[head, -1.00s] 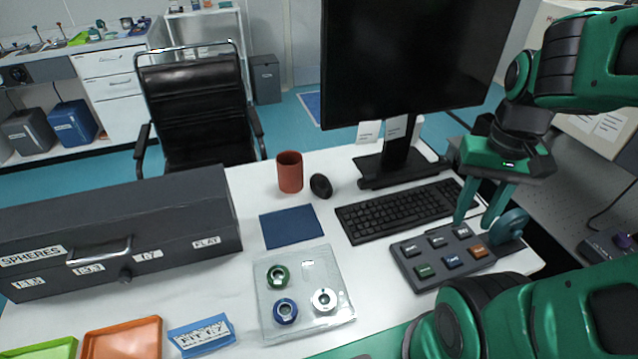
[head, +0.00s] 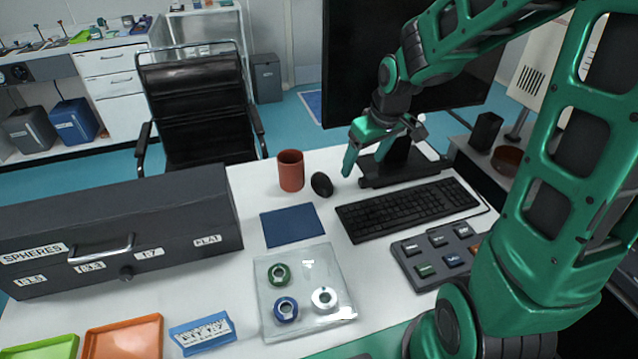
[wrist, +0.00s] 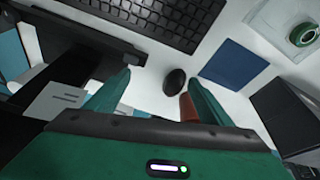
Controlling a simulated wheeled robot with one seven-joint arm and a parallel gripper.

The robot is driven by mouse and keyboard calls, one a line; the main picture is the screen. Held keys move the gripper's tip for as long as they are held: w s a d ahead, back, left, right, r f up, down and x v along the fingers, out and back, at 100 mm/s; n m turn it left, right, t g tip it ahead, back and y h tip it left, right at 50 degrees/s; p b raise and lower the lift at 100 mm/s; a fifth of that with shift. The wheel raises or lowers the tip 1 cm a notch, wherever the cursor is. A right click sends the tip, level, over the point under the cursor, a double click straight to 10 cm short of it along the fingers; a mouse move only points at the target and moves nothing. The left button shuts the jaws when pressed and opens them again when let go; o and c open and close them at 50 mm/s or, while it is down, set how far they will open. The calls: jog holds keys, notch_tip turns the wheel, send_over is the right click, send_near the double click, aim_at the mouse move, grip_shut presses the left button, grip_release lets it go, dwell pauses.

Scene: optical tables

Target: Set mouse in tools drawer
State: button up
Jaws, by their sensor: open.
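The black mouse (head: 321,184) stands on the white desk, beside the reddish-brown cup (head: 291,171) and behind the blue mat (head: 291,226). My gripper (head: 366,158) is open and empty, above the desk to the right of the mouse, in front of the monitor stand. In the wrist view the mouse (wrist: 174,81) shows ahead between the two open fingers (wrist: 158,98), apart from them. The cup is partly hidden there behind a finger. No drawer labelled tools can be made out; a drawer unit (head: 113,85) stands at the back left.
The keyboard (head: 408,208) lies right of the mat. The monitor (head: 345,70) rises behind my gripper. A dark case labelled SPHERES (head: 150,212) fills the desk's left. A clear plate (head: 262,300) with three ringed parts lies in front. A black chair (head: 195,100) stands behind the desk.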

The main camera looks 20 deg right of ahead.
jog(key=n+y, duration=0.1)
jog(key=n, duration=0.1)
send_near(324, 180)
jog(key=f, duration=0.3)
jog(key=shift+w+a+f+t, duration=0.3)
jog(key=shift+a+f, duration=0.1)
jog(key=shift+x, duration=2.85)
jog(key=shift+w+d, duration=0.15)
jog(key=c, duration=1.2)
jog(key=shift+c, duration=0.2)
jog(key=shift+r, duration=0.1)
